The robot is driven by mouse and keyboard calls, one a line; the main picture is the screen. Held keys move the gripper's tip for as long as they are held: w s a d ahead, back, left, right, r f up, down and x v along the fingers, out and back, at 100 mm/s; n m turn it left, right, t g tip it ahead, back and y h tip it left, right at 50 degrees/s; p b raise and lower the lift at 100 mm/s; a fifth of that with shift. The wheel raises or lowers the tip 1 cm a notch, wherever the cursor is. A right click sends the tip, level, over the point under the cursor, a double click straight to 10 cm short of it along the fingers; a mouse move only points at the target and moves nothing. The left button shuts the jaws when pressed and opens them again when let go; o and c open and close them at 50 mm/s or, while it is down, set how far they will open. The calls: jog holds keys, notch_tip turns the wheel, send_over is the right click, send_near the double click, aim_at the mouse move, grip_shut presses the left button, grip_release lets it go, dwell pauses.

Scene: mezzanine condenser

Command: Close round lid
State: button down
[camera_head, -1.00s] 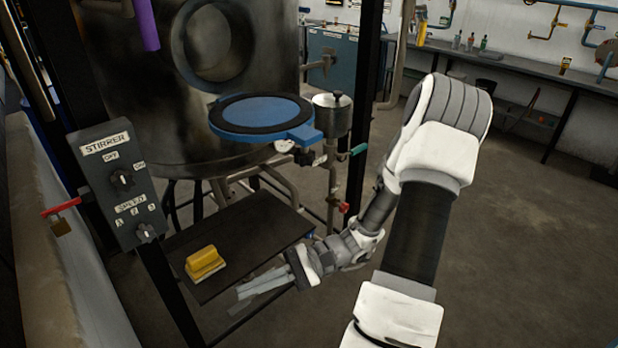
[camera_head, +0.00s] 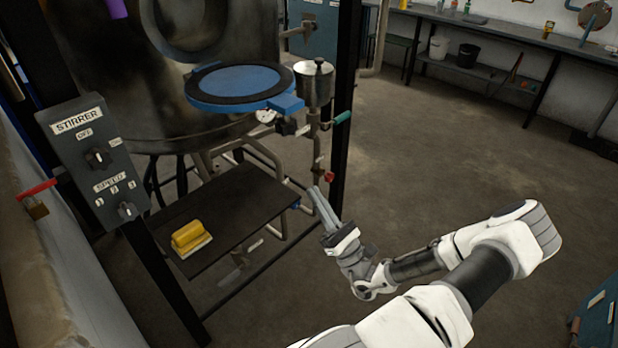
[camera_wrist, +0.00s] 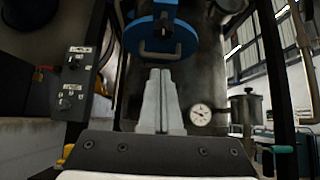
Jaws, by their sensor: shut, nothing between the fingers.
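The round lid (camera_head: 238,81) is a blue disc with a black ring. It stands swung out, lying nearly flat, in front of the round opening (camera_head: 196,22) of the dark steel vessel (camera_head: 110,75). In the wrist view the blue lid (camera_wrist: 148,42) shows above the fingertips, with a metal handle on it. My gripper (camera_head: 318,191) is shut and empty, below and to the right of the lid, apart from it, fingers pointing up. Its fingers also show in the wrist view (camera_wrist: 160,75).
A stirrer control box (camera_head: 92,158) stands at the left. A small lidded metal pot (camera_head: 317,84) and a green-handled valve (camera_head: 342,118) are right of the lid. A dark shelf (camera_head: 240,205) bears a yellow brush (camera_head: 190,238). Open floor (camera_head: 430,150) lies at the right.

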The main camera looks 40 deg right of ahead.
jog(key=s+r+p+x, duration=0.1)
jog(key=s+r+x, duration=0.1)
jog(key=x, duration=0.9)
jog(key=shift+w+r, duration=0.2)
jog(key=shift+r+p, duration=0.15)
jog(key=shift+p, duration=0.25)
